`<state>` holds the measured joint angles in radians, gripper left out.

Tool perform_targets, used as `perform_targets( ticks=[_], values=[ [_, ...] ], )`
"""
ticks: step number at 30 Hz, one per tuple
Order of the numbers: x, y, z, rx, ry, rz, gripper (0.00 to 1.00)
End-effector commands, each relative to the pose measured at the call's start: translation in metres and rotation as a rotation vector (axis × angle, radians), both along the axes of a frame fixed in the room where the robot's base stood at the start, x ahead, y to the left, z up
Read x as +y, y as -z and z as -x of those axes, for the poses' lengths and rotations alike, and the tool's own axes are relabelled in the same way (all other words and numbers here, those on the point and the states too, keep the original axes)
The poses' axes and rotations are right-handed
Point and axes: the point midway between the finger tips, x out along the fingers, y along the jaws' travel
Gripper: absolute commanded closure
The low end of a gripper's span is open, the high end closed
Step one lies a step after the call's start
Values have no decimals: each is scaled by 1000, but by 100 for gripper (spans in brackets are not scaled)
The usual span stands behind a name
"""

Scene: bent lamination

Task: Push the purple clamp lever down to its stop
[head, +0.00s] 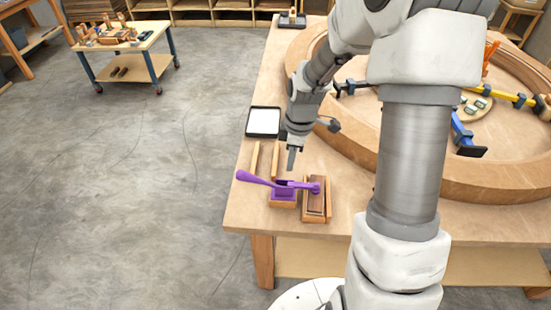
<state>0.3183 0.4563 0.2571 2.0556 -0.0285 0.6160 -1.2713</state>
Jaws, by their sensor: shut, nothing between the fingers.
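The purple clamp lever (255,179) is on the front left corner of the wooden table. Its handle sticks out to the left and up a little, with its knob end near the table's left edge. The purple clamp base (284,193) sits on a small wooden block. A purple clamp arm (305,186) reaches right over a dark strip in a wooden holder (316,209). My gripper (291,165) points down just above and behind the clamp, right of the handle's end. Its fingers are shut and empty. I cannot tell whether it touches the clamp.
Thin wooden strips (255,158) lie behind the lever. A tablet with a white screen (263,122) lies at the table's left edge. A large curved wooden form (460,185) with clamps fills the right side. A wheeled cart (130,65) stands far left on open floor.

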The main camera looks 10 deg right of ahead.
Motion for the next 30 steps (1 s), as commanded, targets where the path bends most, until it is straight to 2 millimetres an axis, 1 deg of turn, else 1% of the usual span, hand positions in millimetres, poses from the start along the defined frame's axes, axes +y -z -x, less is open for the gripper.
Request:
perform_targets(
  ticks=[2,5,8,18,21,25,30],
  values=[
    [0,-2,0,-1,0,0,100],
    [-1,-12,-1,-3,1,0,100],
    [-2,-29,0,-5,1,1,100],
    [-11,-112,3,-6,2,2,100],
    [-13,-134,3,-6,1,2,100],
    [-14,-156,5,-4,1,0,100],
    [-16,-170,6,-1,0,0,100]
  ],
)
